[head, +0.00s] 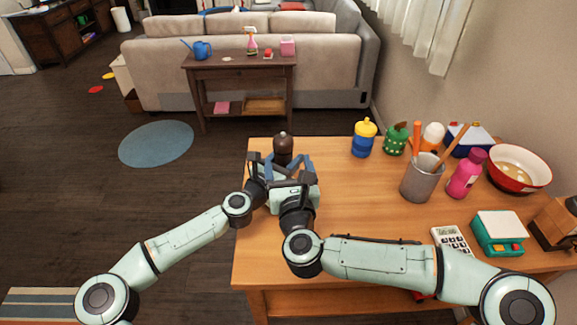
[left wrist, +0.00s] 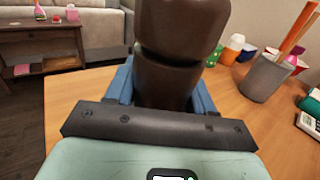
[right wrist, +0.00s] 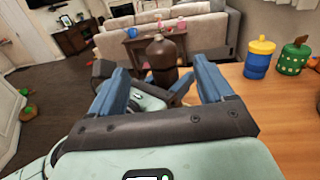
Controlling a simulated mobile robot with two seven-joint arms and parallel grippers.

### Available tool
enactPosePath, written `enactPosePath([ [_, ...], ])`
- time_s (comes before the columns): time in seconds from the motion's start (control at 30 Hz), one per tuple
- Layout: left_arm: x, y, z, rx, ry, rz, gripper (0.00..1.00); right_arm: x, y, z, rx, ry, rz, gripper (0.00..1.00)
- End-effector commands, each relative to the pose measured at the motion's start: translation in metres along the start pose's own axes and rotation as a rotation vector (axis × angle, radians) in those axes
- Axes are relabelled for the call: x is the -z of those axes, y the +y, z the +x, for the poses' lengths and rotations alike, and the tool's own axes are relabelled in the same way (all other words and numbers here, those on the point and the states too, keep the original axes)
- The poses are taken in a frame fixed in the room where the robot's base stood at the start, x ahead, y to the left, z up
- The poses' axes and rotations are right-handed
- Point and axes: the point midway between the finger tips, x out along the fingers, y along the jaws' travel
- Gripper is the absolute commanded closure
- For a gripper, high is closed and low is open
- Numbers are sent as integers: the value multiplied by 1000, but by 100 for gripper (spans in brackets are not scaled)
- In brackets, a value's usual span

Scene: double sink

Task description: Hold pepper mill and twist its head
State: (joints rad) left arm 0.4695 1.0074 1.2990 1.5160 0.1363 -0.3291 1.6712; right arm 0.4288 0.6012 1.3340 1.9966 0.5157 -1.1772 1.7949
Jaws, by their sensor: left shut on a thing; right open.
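The dark brown pepper mill (head: 283,149) stands upright near the far left edge of the wooden table. My left gripper (left wrist: 168,88) is shut on its lower body; the mill's head (left wrist: 185,18) rises above the fingers in the left wrist view. My right gripper (right wrist: 160,85) is open in the right wrist view. The mill (right wrist: 160,55) shows between and beyond its blue fingers, with the left gripper below the mill's head. I cannot tell whether the right fingers touch the mill. In the head view the mill's lower part is hidden by the grippers.
A blue and yellow cup (head: 364,138) and a green jar (head: 395,140) stand at the back of the table (head: 345,220). A grey utensil holder (head: 421,178), a pink bottle (head: 466,174), a red bowl (head: 518,170), a calculator (head: 452,241) and a green scale (head: 499,234) are to the right.

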Motion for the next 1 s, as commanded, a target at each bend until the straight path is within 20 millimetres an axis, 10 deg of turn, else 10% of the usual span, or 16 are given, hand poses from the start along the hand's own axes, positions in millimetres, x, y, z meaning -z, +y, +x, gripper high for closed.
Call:
enactPosePath([
  [1.0, -1, 0, 0, 0, -2, 0, 81, 3, -58, 23, -602, 1, 5, 20],
])
